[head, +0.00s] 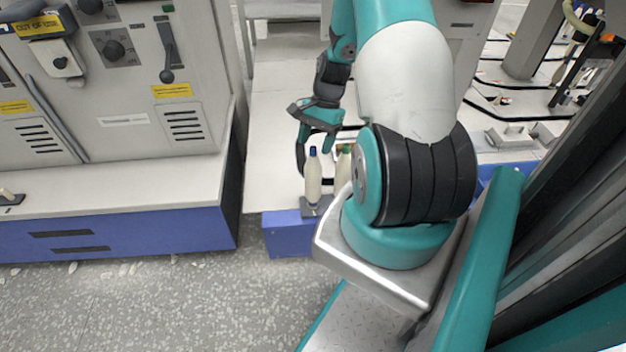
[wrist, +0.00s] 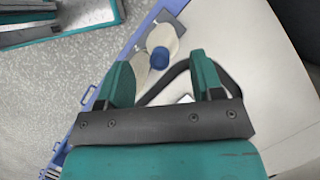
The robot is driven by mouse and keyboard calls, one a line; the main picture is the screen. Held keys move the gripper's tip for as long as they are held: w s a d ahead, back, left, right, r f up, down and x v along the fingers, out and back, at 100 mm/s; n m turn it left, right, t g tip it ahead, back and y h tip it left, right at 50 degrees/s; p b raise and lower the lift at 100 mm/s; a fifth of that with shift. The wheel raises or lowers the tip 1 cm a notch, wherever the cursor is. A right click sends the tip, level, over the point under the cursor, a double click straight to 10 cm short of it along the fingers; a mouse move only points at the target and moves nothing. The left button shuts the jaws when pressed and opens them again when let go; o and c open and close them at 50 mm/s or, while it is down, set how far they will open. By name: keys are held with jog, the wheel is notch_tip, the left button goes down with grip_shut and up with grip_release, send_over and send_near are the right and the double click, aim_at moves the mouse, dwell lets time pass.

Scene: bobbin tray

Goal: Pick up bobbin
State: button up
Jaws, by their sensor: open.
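A white bobbin with a blue top (head: 313,180) stands upright on a small dark plate (head: 316,208) near the table's front edge. A second pale bobbin with a green top (head: 343,168) stands just right of it, partly hidden by my arm. My gripper (head: 315,140) is open and empty, close above the blue-topped bobbin. In the wrist view my gripper (wrist: 163,68) has its two teal fingers spread. The blue top (wrist: 160,58) shows between the fingertips, with its white body beyond. I cannot tell whether a finger touches it.
A grey machine cabinet (head: 110,80) with a blue base stands at the left. A pale table top (head: 272,150) with a blue front (head: 285,235) lies under the gripper. The speckled floor (head: 170,305) in front is mostly clear.

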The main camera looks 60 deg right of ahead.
aim_at(315, 147)
jog(key=x, duration=0.3)
jog(key=shift+a+f+b, duration=0.1)
jog(key=shift+f+b, duration=0.1)
jog(key=shift+b, duration=0.2)
grip_shut()
jog(key=shift+r, duration=0.15)
